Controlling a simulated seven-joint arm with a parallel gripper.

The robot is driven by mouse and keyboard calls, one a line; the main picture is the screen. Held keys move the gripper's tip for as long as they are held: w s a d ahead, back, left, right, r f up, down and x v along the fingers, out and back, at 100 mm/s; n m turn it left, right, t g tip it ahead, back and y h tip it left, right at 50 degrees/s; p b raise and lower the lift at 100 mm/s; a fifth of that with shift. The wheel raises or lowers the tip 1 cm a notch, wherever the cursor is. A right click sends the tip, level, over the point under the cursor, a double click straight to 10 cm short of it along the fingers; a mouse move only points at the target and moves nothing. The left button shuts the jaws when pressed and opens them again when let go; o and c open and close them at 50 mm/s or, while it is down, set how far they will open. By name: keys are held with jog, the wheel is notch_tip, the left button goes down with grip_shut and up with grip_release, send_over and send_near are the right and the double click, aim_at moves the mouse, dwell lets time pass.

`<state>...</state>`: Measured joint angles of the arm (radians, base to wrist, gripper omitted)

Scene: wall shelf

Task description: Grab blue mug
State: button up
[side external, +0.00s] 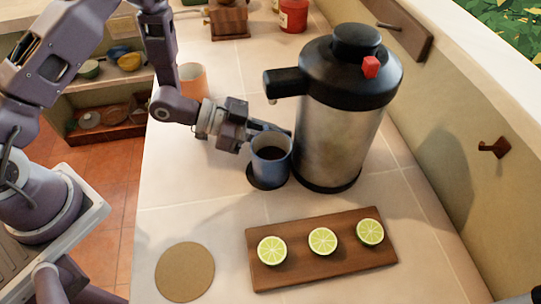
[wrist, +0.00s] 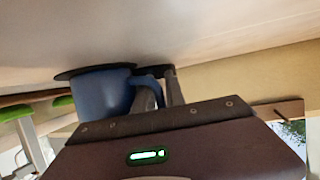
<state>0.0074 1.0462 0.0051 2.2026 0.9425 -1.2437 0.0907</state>
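The blue mug (side external: 271,168), with dark liquid inside, stands upright on a small dark round base (side external: 262,183) in front of the steel dispenser. My gripper (side external: 275,132) is at the mug's far side, low over the counter. In the wrist view, which looks upside down, the mug (wrist: 98,95) is left of my gripper's two fingers (wrist: 160,95). The fingers are a small gap apart, and the mug's handle lies at them, seemingly between them. Whether they press on the handle is not clear. The mug partly hides the fingertips in the side view.
The tall dispenser (side external: 338,145) stands close on the right of the mug, its spout above. A wooden board (side external: 290,278) with lime halves lies in front. A round coaster (side external: 185,272) is at the front left. An orange cup (side external: 192,82) stands behind my arm.

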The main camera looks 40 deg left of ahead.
grip_shut()
jog(key=shift+r, duration=0.1)
dwell(1.2)
